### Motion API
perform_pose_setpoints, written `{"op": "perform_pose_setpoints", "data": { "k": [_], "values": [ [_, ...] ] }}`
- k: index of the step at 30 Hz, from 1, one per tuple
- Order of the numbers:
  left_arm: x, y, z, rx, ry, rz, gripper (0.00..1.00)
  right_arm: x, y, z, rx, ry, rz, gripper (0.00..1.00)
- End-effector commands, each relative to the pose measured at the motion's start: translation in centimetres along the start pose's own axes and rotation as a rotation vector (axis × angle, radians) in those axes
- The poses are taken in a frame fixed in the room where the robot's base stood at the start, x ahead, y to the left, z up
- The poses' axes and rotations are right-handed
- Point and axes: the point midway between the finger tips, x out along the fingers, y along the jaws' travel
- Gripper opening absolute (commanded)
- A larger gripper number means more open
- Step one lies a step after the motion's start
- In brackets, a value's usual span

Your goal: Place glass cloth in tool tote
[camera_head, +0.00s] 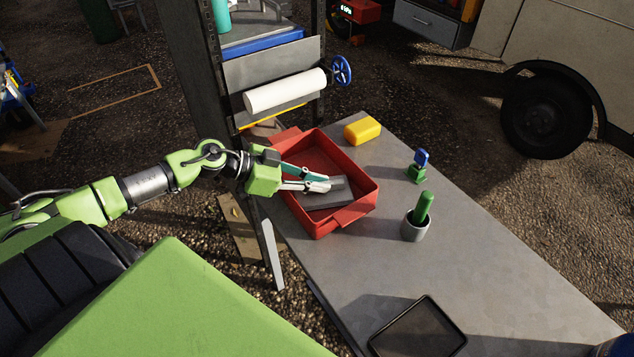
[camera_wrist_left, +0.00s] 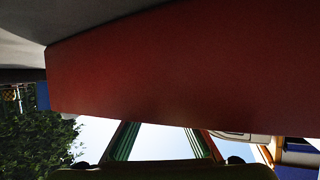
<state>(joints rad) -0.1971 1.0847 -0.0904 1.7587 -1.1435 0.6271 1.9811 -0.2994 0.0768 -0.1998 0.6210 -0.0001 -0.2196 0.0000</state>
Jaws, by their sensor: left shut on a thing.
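The red tool tote (camera_head: 366,190) stands open on the grey table. A flat grey cloth (camera_head: 340,195) is inside it, low down near the front wall. My left gripper (camera_head: 322,184) reaches in over the tote's left side and is shut on the cloth, at its upper left edge. Whether the cloth rests fully on the tote floor is hard to tell. In the left wrist view a red surface, likely the tote (camera_wrist_left: 150,75), fills the middle, and my fingers show only in part below it. My right gripper is not in view.
A yellow block (camera_head: 362,130), a blue-and-green item (camera_head: 418,167) and a grey cup (camera_head: 414,230) with a green item stand right of the tote. A dark tablet-like tray (camera_head: 418,330) lies at the front. A white roll (camera_head: 285,92) hangs on the rack behind.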

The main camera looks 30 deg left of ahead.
Motion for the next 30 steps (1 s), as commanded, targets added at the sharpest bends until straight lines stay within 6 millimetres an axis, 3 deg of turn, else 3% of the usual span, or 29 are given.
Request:
{"op": "perform_pose_setpoints", "data": {
  "k": [10,11,12,24,30],
  "values": [
    [0.1,0.0,0.3,0.001,0.000,0.000,0.00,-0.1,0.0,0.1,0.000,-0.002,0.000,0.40],
    [0.1,0.0,0.2,0.001,0.000,0.000,0.18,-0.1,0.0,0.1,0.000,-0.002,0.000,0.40],
    [0.1,0.0,0.3,0.001,0.000,0.000,0.27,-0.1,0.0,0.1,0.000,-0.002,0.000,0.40],
    [0.0,0.0,0.0,0.002,0.000,0.000,0.27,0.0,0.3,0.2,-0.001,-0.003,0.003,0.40],
    [-1.6,0.0,0.1,-0.001,-0.006,0.000,0.27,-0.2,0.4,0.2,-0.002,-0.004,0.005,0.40]
  ]
}}
